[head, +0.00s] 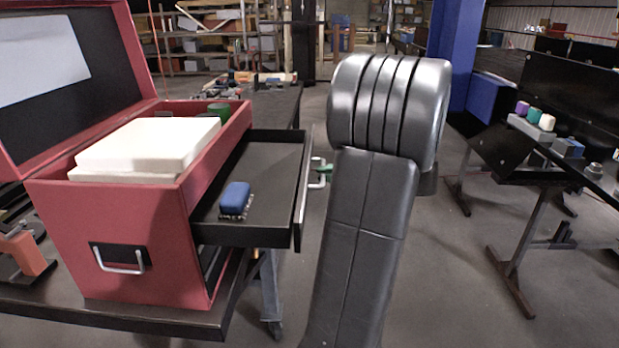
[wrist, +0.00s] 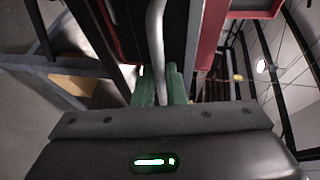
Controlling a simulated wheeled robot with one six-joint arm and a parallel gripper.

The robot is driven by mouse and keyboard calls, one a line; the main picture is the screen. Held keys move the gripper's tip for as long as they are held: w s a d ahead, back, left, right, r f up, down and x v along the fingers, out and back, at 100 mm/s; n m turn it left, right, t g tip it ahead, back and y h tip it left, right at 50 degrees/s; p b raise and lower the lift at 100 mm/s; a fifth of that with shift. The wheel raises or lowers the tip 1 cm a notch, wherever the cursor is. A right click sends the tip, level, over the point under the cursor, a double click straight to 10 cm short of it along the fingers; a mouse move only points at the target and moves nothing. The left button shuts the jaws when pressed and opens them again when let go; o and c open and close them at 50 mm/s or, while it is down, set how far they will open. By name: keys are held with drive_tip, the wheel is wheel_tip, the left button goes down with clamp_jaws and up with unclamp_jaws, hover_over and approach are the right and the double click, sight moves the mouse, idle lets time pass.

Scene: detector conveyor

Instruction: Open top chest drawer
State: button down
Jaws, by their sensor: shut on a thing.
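The red chest (head: 125,235) stands on a dark table at the left of the head view, its lid raised. Its top drawer (head: 270,184) is pulled out to the right, and a blue brush (head: 236,198) lies inside it. The drawer's pale bar handle (head: 317,179) is on the drawer front, partly hidden by my arm. My gripper shows in the wrist view with green fingers (wrist: 160,88) shut on the handle (wrist: 156,40). In the head view only a bit of green fingertip shows beside the handle.
White blocks (head: 150,145) fill the chest's open top. The table edge (head: 130,321) runs below the chest. A dark bench (head: 540,165) with small coloured items stands at the right. Open floor (head: 450,280) lies between.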

drive_tip(key=shift+d, duration=0.6)
drive_tip(key=c, duration=1.5)
unclamp_jaws()
drive_tip(key=shift+d, duration=0.1)
drive_tip(key=b+v, duration=0.1)
drive_tip(key=v, duration=1.2)
drive_tip(key=shift+s+d, duration=0.2)
drive_tip(key=shift+d, duration=0.05)
drive_tip(key=shift+a, duration=0.15)
drive_tip(key=p+x, duration=0.1)
drive_tip(key=x, duration=1.2)
drive_tip(key=shift+w+a, duration=0.2)
drive_tip(key=shift+a, duration=0.15)
